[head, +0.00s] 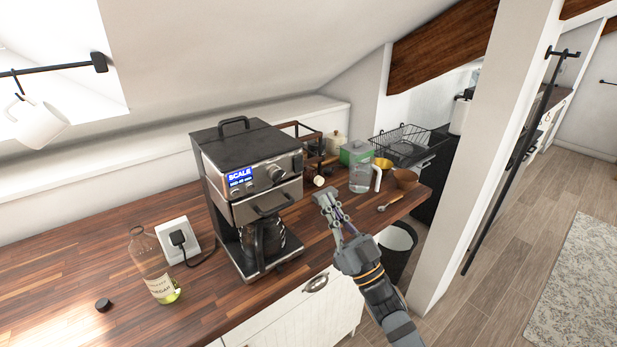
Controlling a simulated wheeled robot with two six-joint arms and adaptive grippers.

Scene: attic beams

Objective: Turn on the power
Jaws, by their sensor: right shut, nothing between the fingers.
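A black and steel coffee machine (250,180) stands on the wooden counter. Its lit blue display (240,177) reads "SCALE" with smaller text below, and knobs sit beside it on the front panel. A dark carafe (264,238) stands in its lower bay. A white wall socket (178,241) with a black plug in it is left of the machine, and a cord runs from it toward the machine. My right gripper (328,203) is shut and empty, right of the machine and apart from it, above the counter's front edge. My left gripper is not in view.
A vinegar bottle (152,265) and a small black cap (103,305) are at the left. A black bin (396,250) stands beside the counter, near a white post (481,150).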

